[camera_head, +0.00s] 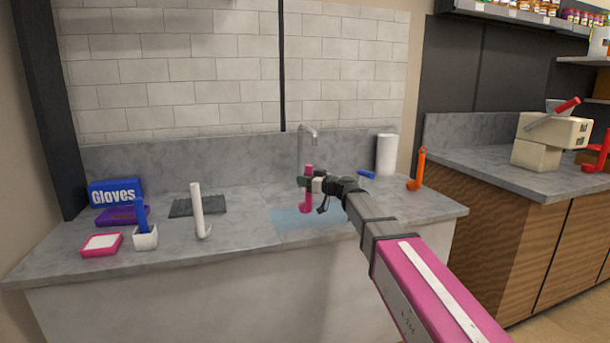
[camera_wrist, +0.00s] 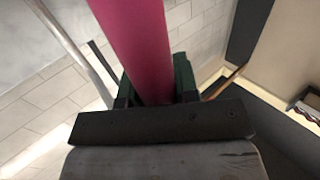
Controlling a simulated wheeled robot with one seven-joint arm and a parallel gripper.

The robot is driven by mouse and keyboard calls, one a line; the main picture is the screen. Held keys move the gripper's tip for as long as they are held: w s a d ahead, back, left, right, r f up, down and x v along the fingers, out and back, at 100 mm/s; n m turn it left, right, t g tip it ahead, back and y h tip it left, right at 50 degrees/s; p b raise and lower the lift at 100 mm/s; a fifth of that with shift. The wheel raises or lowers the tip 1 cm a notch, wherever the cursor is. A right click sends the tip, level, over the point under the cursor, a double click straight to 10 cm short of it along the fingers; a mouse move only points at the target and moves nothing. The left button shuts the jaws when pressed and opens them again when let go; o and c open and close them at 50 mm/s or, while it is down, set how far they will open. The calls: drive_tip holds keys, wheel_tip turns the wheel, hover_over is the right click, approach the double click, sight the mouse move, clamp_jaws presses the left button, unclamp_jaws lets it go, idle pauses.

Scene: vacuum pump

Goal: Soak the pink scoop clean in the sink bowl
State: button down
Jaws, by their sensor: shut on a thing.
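The pink scoop (camera_head: 307,203) is upright over the sink bowl, with its lower end at the bowl. My gripper (camera_head: 309,184) is shut on its handle, and the handle's top sticks up above the fingers. In the wrist view the pink handle (camera_wrist: 138,45) runs up from between the green fingers of my gripper (camera_wrist: 155,90). The sink bowl (camera_head: 285,217) shows as a pale blue patch of water in the counter. I cannot tell how deep the scoop's lower end is. The faucet (camera_head: 300,145) stands just behind the scoop.
On the grey counter (camera_head: 250,230) a white scoop (camera_head: 199,210), a dark mat (camera_head: 190,206), a blue glove box (camera_head: 115,192) and a pink-rimmed container (camera_head: 101,244) stand left. A paper roll (camera_head: 387,155), a blue item (camera_head: 366,174) and an orange scoop (camera_head: 419,170) are right.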

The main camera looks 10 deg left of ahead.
sight(305, 207)
drive_tip(key=shift+f, duration=5.15)
drive_tip(key=shift+r, duration=0.15)
wheel_tip(305, 207, up, 14)
idle(1.2)
drive_tip(key=shift+f, duration=0.2)
